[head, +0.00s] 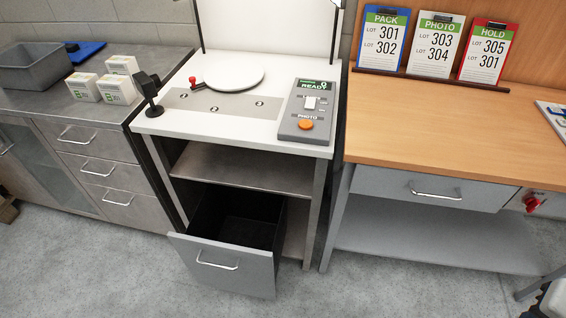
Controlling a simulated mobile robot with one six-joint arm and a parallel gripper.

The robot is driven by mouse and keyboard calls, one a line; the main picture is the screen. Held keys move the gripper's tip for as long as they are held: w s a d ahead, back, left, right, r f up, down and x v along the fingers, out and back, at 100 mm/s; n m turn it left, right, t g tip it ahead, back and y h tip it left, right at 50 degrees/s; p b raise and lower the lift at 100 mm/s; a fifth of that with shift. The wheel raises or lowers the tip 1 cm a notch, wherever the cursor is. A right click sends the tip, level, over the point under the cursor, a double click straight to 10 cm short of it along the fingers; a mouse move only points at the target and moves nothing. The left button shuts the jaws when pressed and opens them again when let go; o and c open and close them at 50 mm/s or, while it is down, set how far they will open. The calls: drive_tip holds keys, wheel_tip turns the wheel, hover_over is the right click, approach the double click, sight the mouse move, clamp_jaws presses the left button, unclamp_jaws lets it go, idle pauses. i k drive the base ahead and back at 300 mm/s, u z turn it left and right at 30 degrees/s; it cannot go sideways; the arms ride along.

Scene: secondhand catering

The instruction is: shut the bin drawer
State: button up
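The bin drawer (222,263) is pulled out at the bottom of the white-topped photo stand, with a grey front and a silver bar handle (217,261). Its dark bin (240,230) looks empty from here, though part of the inside is in shadow. The drawer front stands well forward of the stand's frame, over the grey floor. My gripper is not in the head view.
A steel counter (55,105) with closed drawers stands at the left. A wooden desk (450,130) with a closed drawer (430,190) and low shelf stands at the right. Clear floor (120,270) lies in front of the drawer.

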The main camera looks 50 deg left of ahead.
sight(232, 242)
drive_tip(key=u, duration=2.65)
drive_tip(key=k, duration=0.8)
drive_tip(key=z, duration=0.05)
drive_tip(key=i, duration=0.8)
drive_tip(key=u, duration=0.1)
